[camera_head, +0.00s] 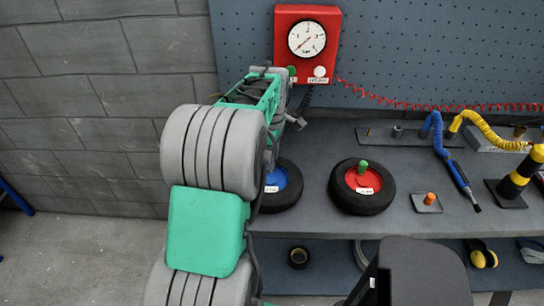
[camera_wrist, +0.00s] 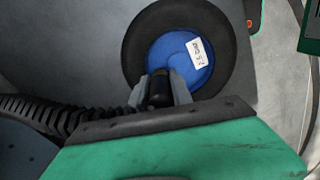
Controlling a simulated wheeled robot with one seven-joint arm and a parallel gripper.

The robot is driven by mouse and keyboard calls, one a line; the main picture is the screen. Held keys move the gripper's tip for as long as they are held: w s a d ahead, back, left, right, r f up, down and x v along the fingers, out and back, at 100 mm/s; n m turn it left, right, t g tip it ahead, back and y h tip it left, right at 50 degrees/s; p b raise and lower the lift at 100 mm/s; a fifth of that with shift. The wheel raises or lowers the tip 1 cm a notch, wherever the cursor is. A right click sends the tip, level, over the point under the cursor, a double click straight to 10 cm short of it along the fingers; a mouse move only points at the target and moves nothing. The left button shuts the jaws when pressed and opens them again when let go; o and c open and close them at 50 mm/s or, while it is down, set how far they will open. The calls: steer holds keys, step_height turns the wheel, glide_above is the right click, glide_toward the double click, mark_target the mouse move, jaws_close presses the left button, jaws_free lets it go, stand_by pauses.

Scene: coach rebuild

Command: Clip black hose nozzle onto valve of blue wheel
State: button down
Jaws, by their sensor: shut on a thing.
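The blue wheel (camera_wrist: 168,48) is a black tyre with a blue hub and a white label. It lies flat on the bench and shows partly behind my arm in the head view (camera_head: 287,188). My gripper (camera_wrist: 162,92) is shut on the black hose nozzle (camera_wrist: 160,90), over the near edge of the blue hub in the wrist view. The ribbed black hose (camera_wrist: 70,117) runs left from it. The valve is hidden, so I cannot tell whether the nozzle touches it. In the head view my arm hides most of the gripper.
A red-hubbed wheel (camera_head: 347,200) with a green cap lies to the right. The red gauge box (camera_head: 328,71) hangs on the pegboard (camera_head: 430,60) behind.

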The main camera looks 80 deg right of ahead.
steer(key=shift+f, duration=0.3)
steer(key=c, duration=1.1)
jaws_free()
steer(key=shift+o, duration=0.2)
